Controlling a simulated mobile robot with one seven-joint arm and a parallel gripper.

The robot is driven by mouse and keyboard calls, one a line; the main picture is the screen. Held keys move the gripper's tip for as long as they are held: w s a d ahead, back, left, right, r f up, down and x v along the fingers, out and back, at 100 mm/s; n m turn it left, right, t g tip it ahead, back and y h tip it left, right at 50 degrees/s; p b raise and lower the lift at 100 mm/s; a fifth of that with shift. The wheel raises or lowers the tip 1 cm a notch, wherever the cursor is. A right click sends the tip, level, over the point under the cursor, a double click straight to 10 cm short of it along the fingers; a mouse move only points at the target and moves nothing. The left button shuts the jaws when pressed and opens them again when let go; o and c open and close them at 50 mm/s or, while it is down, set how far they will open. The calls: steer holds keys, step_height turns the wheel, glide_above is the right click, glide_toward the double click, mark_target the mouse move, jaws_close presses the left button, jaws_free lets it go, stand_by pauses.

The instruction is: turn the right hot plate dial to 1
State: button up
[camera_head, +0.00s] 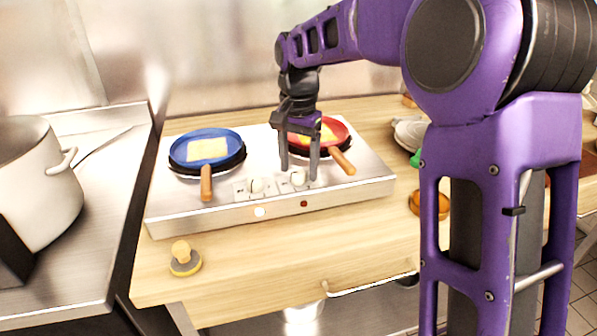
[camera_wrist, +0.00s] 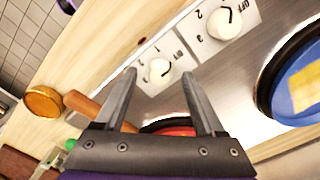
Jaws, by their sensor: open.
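The right hot plate dial (camera_head: 298,178) is a white knob on the front of the steel hot plate (camera_head: 365,182), below the red pan (camera_head: 338,130). In the wrist view the dial (camera_wrist: 160,69) sits on a white number plate; I cannot tell its exact setting. My gripper (camera_head: 299,179) points down over it, open, one finger on each side. In the wrist view the fingertips (camera_wrist: 159,74) flank the knob with space visible between them; I cannot tell whether either touches. The left dial (camera_head: 255,186) is beside it, also seen in the wrist view (camera_wrist: 225,23).
A blue pan (camera_head: 228,139) with yellowish food is on the left plate. The red pan's wooden handle (camera_head: 342,162) extends close to my right finger. A yellow-and-grey knobbed object (camera_head: 185,260) and an orange bowl (camera_head: 430,204) stand on the wooden counter. A large pot (camera_head: 40,180) is far left.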

steer(key=shift+f, duration=0.5)
jaws_close()
steer(key=shift+r, duration=0.1)
steer(key=n+p, duration=0.2)
steer(key=shift+r+n, duration=0.1)
steer(key=shift+n, duration=0.2)
steer(key=n+p, duration=0.2)
steer(key=n, duration=0.1)
steer(key=shift+n+p, duration=0.3)
steer(key=shift+p, duration=0.1)
steer(key=n+p, duration=0.2)
steer(key=n, duration=0.3)
steer(key=shift+p, duration=0.4)
steer(key=shift+n, duration=0.4)
